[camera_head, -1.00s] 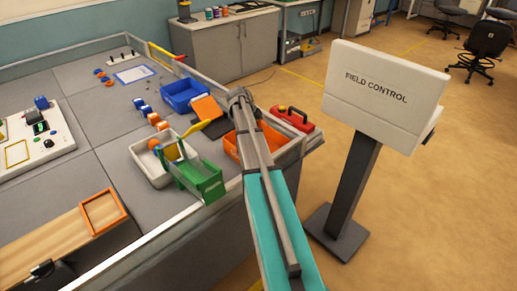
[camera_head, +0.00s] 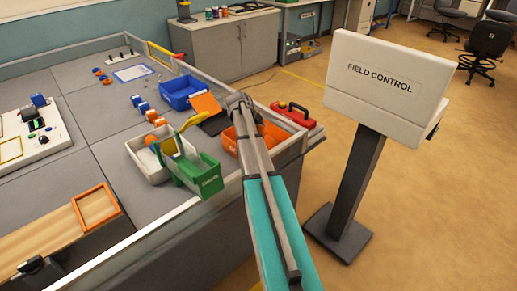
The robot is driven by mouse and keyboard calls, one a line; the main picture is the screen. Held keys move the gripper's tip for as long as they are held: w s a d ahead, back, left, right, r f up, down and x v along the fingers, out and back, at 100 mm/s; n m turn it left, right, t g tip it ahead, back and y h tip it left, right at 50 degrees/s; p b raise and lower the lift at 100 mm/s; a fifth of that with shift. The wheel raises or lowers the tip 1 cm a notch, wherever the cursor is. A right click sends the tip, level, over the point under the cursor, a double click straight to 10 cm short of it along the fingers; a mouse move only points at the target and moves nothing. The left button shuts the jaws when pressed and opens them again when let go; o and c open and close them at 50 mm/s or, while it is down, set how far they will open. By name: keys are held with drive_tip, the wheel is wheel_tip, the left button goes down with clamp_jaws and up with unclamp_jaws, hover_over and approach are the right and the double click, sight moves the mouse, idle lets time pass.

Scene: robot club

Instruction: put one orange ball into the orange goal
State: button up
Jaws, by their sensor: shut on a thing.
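The orange goal (camera_head: 229,143) is an open orange bin at the right end of the grey field, partly covered by my arm.
A green holder (camera_head: 208,181) and a yellow piece (camera_head: 191,122) stand at the tray. A blue bin (camera_head: 178,100) and an orange panel (camera_head: 206,104) lie behind the goal. A red case (camera_head: 296,115) is right of it. The FIELD CONTROL stand (camera_head: 358,178) stands outside the field wall.

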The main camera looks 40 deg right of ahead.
drive_tip(key=shift+f, duration=0.35)
drive_tip(key=o, duration=0.9)
drive_tip(key=shift+o, duration=0.2)
drive_tip(key=shift+r, duration=0.15)
